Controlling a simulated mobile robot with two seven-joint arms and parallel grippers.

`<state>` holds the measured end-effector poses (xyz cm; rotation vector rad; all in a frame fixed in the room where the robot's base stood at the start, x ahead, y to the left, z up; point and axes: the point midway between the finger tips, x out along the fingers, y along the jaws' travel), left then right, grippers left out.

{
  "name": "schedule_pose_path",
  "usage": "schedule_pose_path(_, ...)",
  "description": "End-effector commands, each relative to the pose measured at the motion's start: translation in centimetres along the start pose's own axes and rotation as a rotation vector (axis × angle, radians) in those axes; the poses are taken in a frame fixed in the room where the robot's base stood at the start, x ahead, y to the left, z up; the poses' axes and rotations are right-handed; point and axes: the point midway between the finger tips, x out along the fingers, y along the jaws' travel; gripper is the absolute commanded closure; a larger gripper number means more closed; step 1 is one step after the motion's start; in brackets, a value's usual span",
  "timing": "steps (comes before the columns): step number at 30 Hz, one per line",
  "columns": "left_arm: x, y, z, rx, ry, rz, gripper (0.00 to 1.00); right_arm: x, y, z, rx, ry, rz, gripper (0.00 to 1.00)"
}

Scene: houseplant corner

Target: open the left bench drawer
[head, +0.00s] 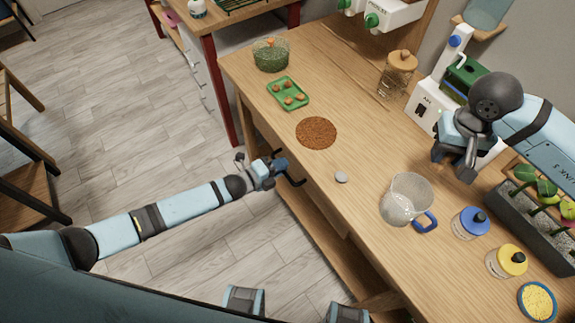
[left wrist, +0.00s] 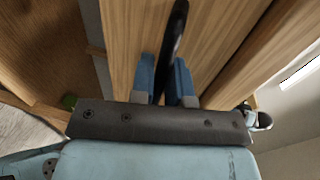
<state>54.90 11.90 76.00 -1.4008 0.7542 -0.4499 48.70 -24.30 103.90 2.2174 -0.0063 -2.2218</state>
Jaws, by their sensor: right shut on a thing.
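The wooden bench (head: 345,190) runs diagonally through the head view. A dark bar handle (head: 297,182) sticks out at its front edge; the drawer front is mostly hidden from above. My left gripper (head: 281,167) is at this handle. In the left wrist view its two blue fingers (left wrist: 165,80) stand apart, with the dark handle (left wrist: 176,35) between them and a wooden front (left wrist: 128,35) behind. I see a gap beside the handle, so the gripper is open around it. My right gripper (head: 440,160) is over the back of the bench, shut on a small brown thing, mostly hidden.
On the bench are a green tray (head: 299,96), a round brown mat (head: 316,137), a grey disc (head: 341,177), a clear jug (head: 398,207), blue-lidded (head: 467,226) and yellow-lidded (head: 503,264) jars, and a planter (head: 535,233).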

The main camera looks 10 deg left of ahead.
Motion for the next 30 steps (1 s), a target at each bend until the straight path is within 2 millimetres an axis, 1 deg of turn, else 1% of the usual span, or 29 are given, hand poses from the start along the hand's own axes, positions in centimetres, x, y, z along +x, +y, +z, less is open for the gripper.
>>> schedule_pose_path(1, 0.0, 0.0, 0.0, 0.000, 0.000, 0.000, 0.96, 0.0, 0.0, 0.0, 0.000, 0.000, 0.000, 0.91)
schedule_pose_path(2, 0.0, 0.0, 0.0, 0.000, 0.000, 0.000, 1.00, 0.0, 0.0, 0.0, 0.000, 0.000, 0.000, 0.91)
schedule_pose_path(9, -0.1, 0.0, 0.0, 0.000, 0.000, 0.000, 1.00, -0.1, 0.0, 0.0, 0.000, 0.000, 0.000, 0.91)
schedule_pose_path(14, -1.2, 0.2, 0.0, 0.001, 0.000, 0.002, 1.00, -0.4, 0.0, 0.0, 0.000, 0.000, 0.000, 0.91)
schedule_pose_path(17, -2.6, 0.5, 0.0, 0.001, -0.001, 0.004, 1.00, -0.8, 0.0, 0.0, 0.000, 0.000, 0.000, 0.91)
schedule_pose_path(20, -4.7, 0.9, 0.0, 0.000, -0.001, 0.005, 1.00, -1.3, 0.0, 0.0, 0.000, 0.000, 0.000, 0.91)
schedule_pose_path(26, -9.8, 2.0, -0.1, -0.001, -0.001, 0.005, 1.00, -2.3, 0.0, 0.0, 0.000, 0.000, 0.000, 0.91)
schedule_pose_path(30, -13.7, 2.8, -0.1, -0.001, -0.001, 0.005, 1.00, -2.8, 0.0, 0.0, 0.000, 0.000, 0.000, 0.91)
